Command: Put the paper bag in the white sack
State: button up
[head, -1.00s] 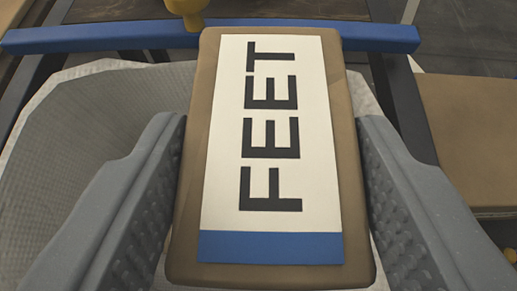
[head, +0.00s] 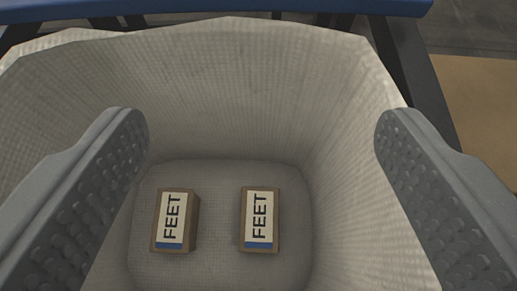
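The white sack (head: 230,75) stands open below my gripper, and I look down into it. Two brown paper bags with white FEET labels and a blue stripe lie on its floor, apart from each other: a left paper bag (head: 174,221) and a right paper bag (head: 260,220). My gripper (head: 262,130) is open wide and empty, its two grey studded fingers at the left and right over the sack's mouth. Nothing is between the fingers.
A blue bar (head: 210,10) runs across the top behind the sack, with dark frame legs below it. A tan box-like surface (head: 485,110) lies to the right, outside the sack.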

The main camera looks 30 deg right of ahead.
jog(key=p+v, duration=0.3)
jog(key=v, duration=1)
jog(key=shift+s+a, duration=0.2)
jog(key=shift+s, duration=0.1)
jog(key=shift+r, duration=0.2)
notch_tip(320, 180, up, 26)
jog(key=p, duration=0.8)
jog(key=shift+p, duration=0.3)
dwell(1.0)
dwell(0.3)
